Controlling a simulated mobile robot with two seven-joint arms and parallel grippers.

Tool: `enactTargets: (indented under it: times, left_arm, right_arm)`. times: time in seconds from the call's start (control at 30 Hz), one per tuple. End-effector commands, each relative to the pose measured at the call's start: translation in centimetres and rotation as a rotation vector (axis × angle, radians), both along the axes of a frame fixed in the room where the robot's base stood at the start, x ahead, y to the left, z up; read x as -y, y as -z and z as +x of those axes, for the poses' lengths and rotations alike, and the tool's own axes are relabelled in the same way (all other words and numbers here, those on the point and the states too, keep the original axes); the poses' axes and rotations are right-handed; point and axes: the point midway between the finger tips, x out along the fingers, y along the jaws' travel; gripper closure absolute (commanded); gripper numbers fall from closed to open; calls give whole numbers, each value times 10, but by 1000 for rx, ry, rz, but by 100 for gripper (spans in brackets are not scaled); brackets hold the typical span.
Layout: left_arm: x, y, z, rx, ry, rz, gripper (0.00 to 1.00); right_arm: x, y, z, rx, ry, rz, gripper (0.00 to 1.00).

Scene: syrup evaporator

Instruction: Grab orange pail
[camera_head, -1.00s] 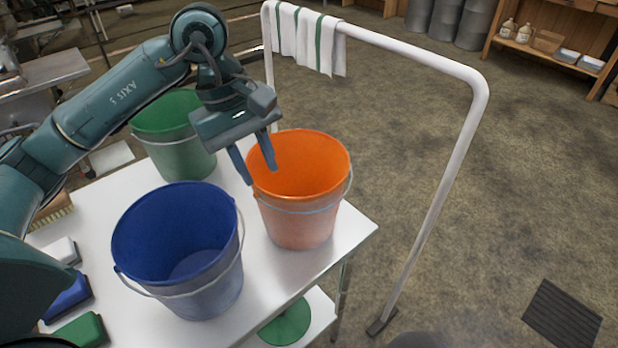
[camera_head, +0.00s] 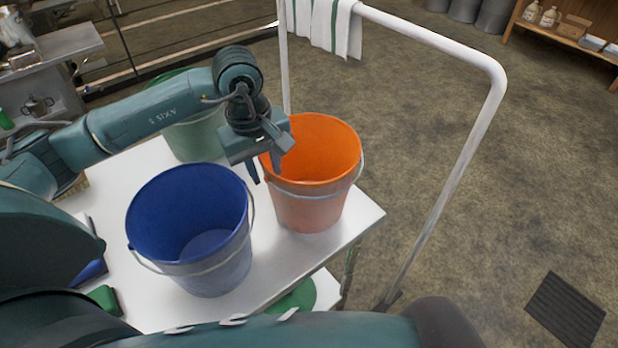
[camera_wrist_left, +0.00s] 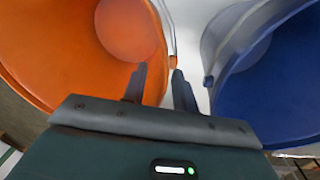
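The orange pail (camera_head: 312,205) stands upright on the white table's right corner, with its wire handle hanging down. In the left wrist view the orange pail (camera_wrist_left: 60,50) fills the upper left. My left gripper (camera_head: 264,170) is at the pail's left rim, fingers pointing down. In the left wrist view, the left gripper's (camera_wrist_left: 159,80) fingers are apart, one over the pail's inside and one outside near its wall. I cannot tell whether either finger touches the pail. My right gripper is not in view.
A blue pail (camera_head: 205,270) stands close beside the orange one, near my outer finger. A green pail (camera_head: 195,138) is behind my left arm. The white table (camera_head: 345,228) holds them. A white pipe rail (camera_head: 462,150) stands right of the table, with open floor beyond.

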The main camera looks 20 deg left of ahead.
Motion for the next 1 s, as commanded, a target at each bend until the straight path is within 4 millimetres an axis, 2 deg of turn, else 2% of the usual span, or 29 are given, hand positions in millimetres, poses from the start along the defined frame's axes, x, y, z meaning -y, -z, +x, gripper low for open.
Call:
enactTargets:
  times: [0.13, 0.4, 0.73, 1.0]
  left_arm:
    - [1, 16, 0, -4, 0, 0, 71]
    - [1, 19, 1, 1, 0, 1, 71]
    - [1, 19, 1, 0, 0, 0, 98]
    - [1, 18, 1, 0, 0, 0, 100]
  right_arm:
    - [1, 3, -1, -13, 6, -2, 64]
    - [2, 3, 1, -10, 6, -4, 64]
    - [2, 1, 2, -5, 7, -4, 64]
    - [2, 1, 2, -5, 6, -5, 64]
